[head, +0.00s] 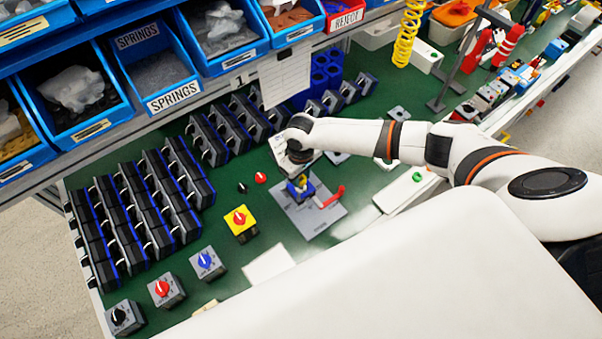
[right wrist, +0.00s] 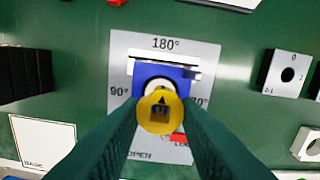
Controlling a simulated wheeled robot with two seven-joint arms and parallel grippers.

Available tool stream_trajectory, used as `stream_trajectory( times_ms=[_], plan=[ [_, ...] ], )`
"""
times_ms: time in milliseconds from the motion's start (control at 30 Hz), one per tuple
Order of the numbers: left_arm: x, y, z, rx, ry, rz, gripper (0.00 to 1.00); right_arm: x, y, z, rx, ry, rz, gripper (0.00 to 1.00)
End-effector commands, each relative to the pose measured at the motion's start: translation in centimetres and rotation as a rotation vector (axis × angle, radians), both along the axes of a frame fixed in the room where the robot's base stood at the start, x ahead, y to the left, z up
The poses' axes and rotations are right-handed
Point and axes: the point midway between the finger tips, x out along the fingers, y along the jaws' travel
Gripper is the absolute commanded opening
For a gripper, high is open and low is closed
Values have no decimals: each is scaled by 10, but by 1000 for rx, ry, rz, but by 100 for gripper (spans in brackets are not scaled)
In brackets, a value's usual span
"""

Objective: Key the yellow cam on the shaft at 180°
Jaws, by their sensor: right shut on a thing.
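The yellow cam (right wrist: 161,113) is between the fingertips of my right gripper (right wrist: 160,118), which is shut on it. Its face shows a square hole and a dark arrow pointing up, toward the printed 180° mark. Behind the cam is a white round part on a blue block (right wrist: 142,73), lined up with it. Whether the cam is on the shaft or just above it I cannot tell. The block stands on a grey plate (head: 318,218) marked 90° and 180°. A red lever (head: 332,197) sticks out at its right. My left gripper is not in view.
Rows of dark switch bodies (head: 130,215) fill the left. Blue bins (head: 160,70) hang behind. A white BASE card (right wrist: 42,143) lies left of the plate.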

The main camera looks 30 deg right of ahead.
Motion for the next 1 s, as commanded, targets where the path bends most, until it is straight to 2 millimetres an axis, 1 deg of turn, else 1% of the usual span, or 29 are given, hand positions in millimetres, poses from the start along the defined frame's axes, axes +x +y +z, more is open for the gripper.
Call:
stream_trajectory(
  times_ms=[33, 67, 100, 200, 467, 567, 667, 1000],
  plan=[
    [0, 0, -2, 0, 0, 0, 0, 0, 0, -2, 0, 0, 0, 8],
    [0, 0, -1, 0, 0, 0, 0, 0, 0, -1, 0, 0, 0, 34],
    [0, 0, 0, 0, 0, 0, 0, 0, 0, -1, 0, 0, 0, 41],
    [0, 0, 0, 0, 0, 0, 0, 0, 0, -1, 0, 0, 0, 55],
    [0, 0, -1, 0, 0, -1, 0, 0, 0, 0, 0, -1, -1, 55],
    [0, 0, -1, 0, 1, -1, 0, 1, 0, 5, 1, -2, -1, 55],
    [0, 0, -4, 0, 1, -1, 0, 1, -1, 18, 1, -4, -1, 55],
    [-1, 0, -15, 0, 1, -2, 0, 1, 0, 88, 1, -4, 1, 55]
  ],
)
